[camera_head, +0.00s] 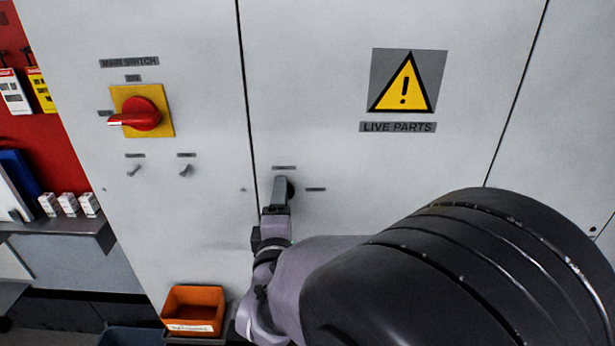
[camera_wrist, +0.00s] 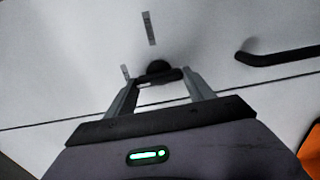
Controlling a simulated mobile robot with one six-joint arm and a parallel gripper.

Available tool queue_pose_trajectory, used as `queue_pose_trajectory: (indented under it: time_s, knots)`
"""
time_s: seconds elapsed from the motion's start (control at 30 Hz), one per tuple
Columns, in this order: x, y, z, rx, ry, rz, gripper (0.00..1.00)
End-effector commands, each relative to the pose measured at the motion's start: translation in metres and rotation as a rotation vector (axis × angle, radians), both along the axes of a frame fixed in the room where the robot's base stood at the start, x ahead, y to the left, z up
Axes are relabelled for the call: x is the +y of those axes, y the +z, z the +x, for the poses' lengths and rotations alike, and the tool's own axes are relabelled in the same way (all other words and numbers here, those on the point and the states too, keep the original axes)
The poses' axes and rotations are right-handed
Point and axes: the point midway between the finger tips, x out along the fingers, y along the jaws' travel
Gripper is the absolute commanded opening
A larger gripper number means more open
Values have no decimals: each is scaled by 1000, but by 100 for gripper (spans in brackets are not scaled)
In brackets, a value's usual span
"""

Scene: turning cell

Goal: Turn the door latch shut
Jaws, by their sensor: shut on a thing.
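The door latch (camera_head: 291,188) is a small dark knob on the pale cabinet door, just right of the vertical door seam. In the wrist view the latch (camera_wrist: 158,70) has a round dark base and a short dark bar, lying roughly along the seam direction. My gripper (camera_head: 280,190) is at the latch and covers part of it in the head view. In the wrist view the two fingers of my gripper (camera_wrist: 160,80) stand on either side of the bar, shut on it. Small labels sit above the latch (camera_head: 284,167) and to its right (camera_head: 315,189); their text is unreadable.
A red main switch (camera_head: 141,113) on a yellow plate and two small knobs are on the left panel. A black door handle (camera_wrist: 280,57) shows in the wrist view. An orange bin (camera_head: 193,311) stands below. A shelf (camera_head: 60,226) with small boxes is at far left.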

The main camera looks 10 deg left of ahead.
Motion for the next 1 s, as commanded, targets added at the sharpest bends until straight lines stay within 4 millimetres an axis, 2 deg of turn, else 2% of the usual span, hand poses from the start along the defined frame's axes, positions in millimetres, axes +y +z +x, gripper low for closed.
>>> queue_pose_trajectory:
  time_s: [0.4, 0.43, 0.53, 0.87, 1.0]
  knots:
    - [0, 0, 0, -2, 0, -7, 21]
    - [0, 0, 0, -2, 0, -7, 66]
    - [0, 0, 0, -2, 0, -7, 84]
    - [0, 0, -3, -1, 1, -6, 84]
    - [-5, 0, -25, -1, 3, -5, 84]
